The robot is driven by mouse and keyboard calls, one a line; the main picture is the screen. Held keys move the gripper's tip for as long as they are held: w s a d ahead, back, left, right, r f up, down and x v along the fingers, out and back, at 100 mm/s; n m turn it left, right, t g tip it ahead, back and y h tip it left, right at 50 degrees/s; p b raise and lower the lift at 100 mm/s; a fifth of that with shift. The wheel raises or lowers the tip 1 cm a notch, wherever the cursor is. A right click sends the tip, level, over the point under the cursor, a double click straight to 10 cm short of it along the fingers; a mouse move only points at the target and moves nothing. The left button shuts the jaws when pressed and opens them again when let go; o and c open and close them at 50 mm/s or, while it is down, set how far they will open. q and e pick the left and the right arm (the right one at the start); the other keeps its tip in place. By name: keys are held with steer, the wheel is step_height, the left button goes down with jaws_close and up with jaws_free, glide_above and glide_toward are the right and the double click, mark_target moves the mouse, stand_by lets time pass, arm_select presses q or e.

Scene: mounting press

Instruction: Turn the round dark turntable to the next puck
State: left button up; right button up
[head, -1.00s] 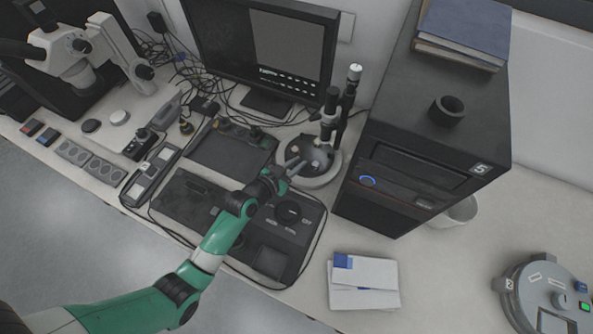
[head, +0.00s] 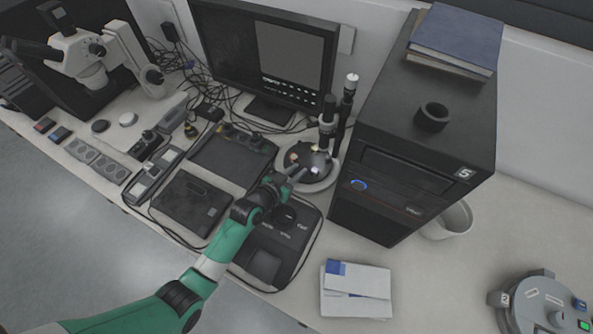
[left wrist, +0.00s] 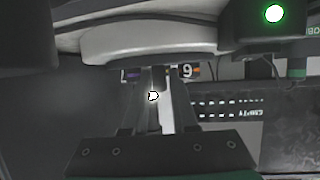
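The round dark turntable (head: 322,178) stands at the foot of the upright stand with the black tube, on a pale round base. Small pale and reddish pucks (head: 292,157) show on it. My left gripper (head: 296,175) is at the turntable's front left edge, its fingers pointing to it; I cannot tell whether they touch. In the left wrist view the two fingers (left wrist: 162,80) show a narrow gap between them. Beyond their tips are a pale round rim (left wrist: 150,42) and a label with a 9 (left wrist: 187,71). My right gripper is not in view.
A black computer tower (head: 410,165) stands close right of the turntable. A monitor (head: 265,50) is behind. A control box (head: 275,250) lies under my left forearm, with white papers (head: 355,290) to its right. A green light (left wrist: 274,13) shows in the wrist view.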

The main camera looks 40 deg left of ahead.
arm_select(q)
steer(key=shift+s+r, duration=0.1)
steer(key=shift+r, duration=0.05)
steer(key=p+v, duration=0.2)
steer(key=v, duration=0.5)
steer(key=shift+s+p, duration=0.15)
steer(key=shift+p, duration=0.2)
steer(key=shift+c, duration=0.4)
